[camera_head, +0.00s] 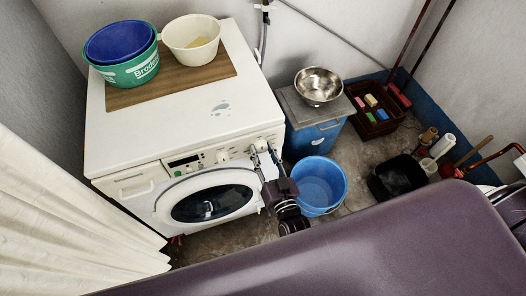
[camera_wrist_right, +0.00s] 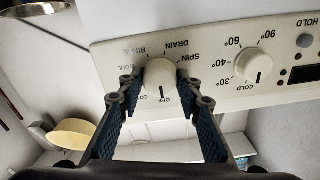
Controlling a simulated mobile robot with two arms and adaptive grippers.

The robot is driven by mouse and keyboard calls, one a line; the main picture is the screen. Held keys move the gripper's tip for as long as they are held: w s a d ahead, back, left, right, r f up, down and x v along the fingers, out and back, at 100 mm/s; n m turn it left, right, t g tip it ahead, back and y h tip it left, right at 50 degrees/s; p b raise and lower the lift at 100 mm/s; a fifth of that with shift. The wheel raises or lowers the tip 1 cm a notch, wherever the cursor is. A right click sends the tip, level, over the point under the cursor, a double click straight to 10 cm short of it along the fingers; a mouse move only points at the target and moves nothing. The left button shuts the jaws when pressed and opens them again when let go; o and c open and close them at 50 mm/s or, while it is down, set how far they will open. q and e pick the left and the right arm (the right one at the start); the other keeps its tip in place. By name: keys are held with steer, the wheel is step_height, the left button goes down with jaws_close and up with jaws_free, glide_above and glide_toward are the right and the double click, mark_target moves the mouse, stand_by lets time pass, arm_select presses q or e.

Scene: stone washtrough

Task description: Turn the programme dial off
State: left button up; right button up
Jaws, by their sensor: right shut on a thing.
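The white washing machine (camera_head: 150,135) stands against the wall, its front panel facing me. The cream programme dial (camera_wrist_right: 160,74) is at the right end of the panel in the head view. Around it are printed labels, including DRAIN, SPIN and OFF. A dark mark on the dial points down in the right wrist view, at or close to OFF. My right gripper (camera_wrist_right: 162,92) is shut on the dial, one finger on each side. In the head view my right gripper (camera_head: 265,150) reaches up to the panel and partly covers the dial. My left gripper is not in view.
A temperature dial (camera_wrist_right: 253,65) sits beside the programme dial. A blue bucket (camera_head: 319,184) stands on the floor right of my right gripper. A wooden board (camera_head: 172,88) with tubs lies on the machine. A steel bowl (camera_head: 318,84) sits on a blue cabinet (camera_head: 312,135).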

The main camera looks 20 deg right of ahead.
steer(key=shift+f, duration=0.15)
steer(key=o, duration=1.2)
steer(key=shift+c, duration=0.2)
steer(key=s, duration=1.2)
steer(key=shift+d, duration=0.2)
